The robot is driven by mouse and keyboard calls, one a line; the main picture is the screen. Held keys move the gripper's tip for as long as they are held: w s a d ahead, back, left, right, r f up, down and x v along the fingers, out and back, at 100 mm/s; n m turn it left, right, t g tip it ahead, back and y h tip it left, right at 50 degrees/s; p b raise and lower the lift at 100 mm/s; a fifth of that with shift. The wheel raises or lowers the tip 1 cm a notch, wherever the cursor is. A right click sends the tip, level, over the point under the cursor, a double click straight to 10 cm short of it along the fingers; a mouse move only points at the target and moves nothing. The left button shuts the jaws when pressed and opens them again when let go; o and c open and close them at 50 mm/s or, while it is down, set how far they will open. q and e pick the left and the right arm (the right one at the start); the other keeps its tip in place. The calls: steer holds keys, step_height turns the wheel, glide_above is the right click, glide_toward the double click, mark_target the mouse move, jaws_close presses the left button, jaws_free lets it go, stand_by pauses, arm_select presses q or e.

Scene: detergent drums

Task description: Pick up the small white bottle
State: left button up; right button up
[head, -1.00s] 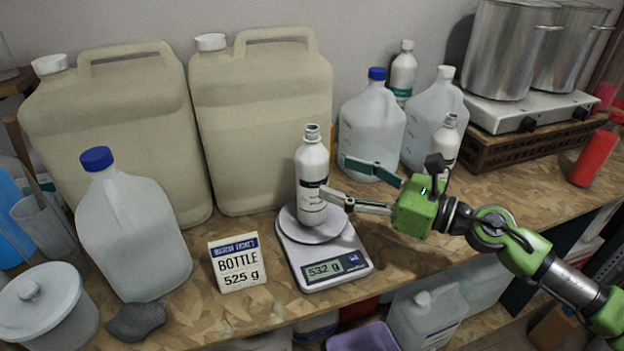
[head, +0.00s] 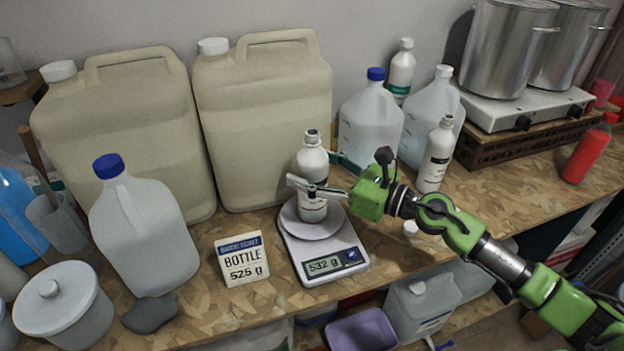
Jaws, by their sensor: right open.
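A small white bottle (head: 312,160) with a dark-banded label stands upright on the round pan of a kitchen scale (head: 300,268). The scale's display reads 532 g. My right gripper (head: 314,170) is open and reaches in from the right at the bottle's middle. One finger crosses in front of the bottle and hides part of its label. The other finger is at its far right side, its tip partly hidden behind the bottle. I cannot tell whether either finger touches it. My left gripper is not in view.
A sign (head: 242,260) reading "BOTTLE 525 g" stands left of the scale. Large cream canisters (head: 262,120) stand close behind. Another white bottle (head: 436,158) and clear jugs (head: 370,118) stand right and behind. A blue-capped jug (head: 145,230) is at left.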

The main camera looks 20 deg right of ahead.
steer(key=c, duration=1.6)
steer(key=shift+r, duration=0.1)
jaws_close()
steer(key=shift+r, duration=0.1)
